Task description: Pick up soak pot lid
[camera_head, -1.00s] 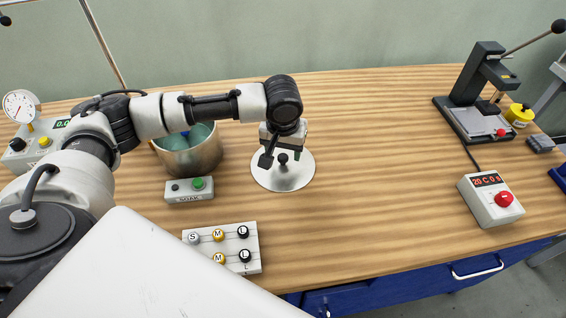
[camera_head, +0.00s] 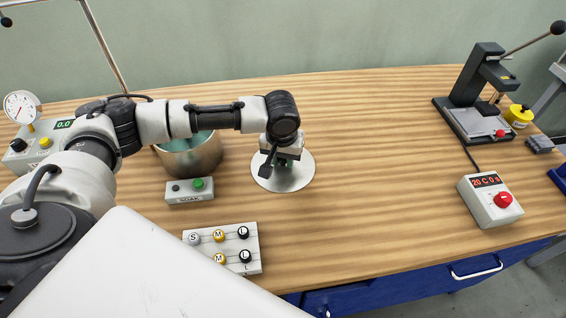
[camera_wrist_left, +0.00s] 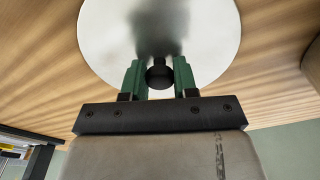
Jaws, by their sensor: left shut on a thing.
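The soak pot lid (camera_head: 296,178) is a round silvery disc lying on the wooden table; it also fills the top of the left wrist view (camera_wrist_left: 200,25). Its black knob (camera_wrist_left: 159,76) sits between the two green fingers of my left gripper (camera_wrist_left: 159,78). In the head view my left gripper (camera_head: 284,160) is over the lid's middle and mostly hides the knob. The gripper is shut on the knob. The soak pot (camera_head: 191,157) is a metal pot with bluish-green contents, left of the lid and partly behind my arm. My right gripper is not in view.
A SOAK button box (camera_head: 190,191) stands in front of the pot. A tray of S, M and L pieces (camera_head: 230,262) lies nearer the front. A timer box (camera_head: 490,199) and a black press (camera_head: 480,85) stand at the right. The table between lid and timer is clear.

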